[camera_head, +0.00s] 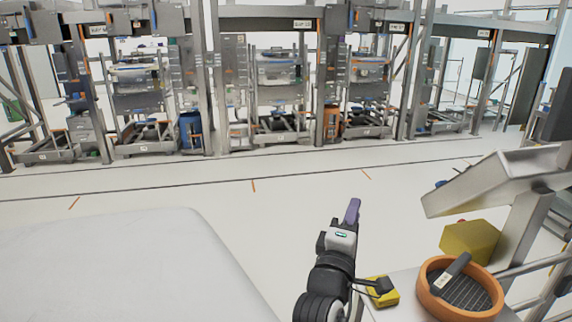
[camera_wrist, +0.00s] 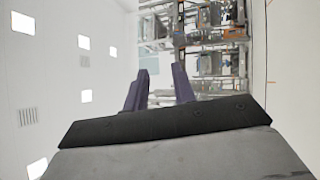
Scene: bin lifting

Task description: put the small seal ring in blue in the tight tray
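My gripper (camera_head: 352,212) is raised in the lower middle of the head view, with purple fingers pointing up and away. In the wrist view its two purple fingers (camera_wrist: 160,85) stand apart with nothing between them, so it is open and empty. A tilted metal tray (camera_head: 500,180) is at the right, well apart from my gripper; I cannot tell if it is the tight tray. A small blue thing (camera_head: 440,183) shows at its left edge, too small to tell if it is the seal ring. No blue ring shows clearly.
An orange round bowl (camera_head: 430,300) with a dark grid and a dark labelled piece stands at the lower right. A small yellow block (camera_head: 386,296) and a larger yellow box (camera_head: 470,240) are near it. A large white surface (camera_head: 120,270) fills the lower left. Racks (camera_head: 280,85) line the back.

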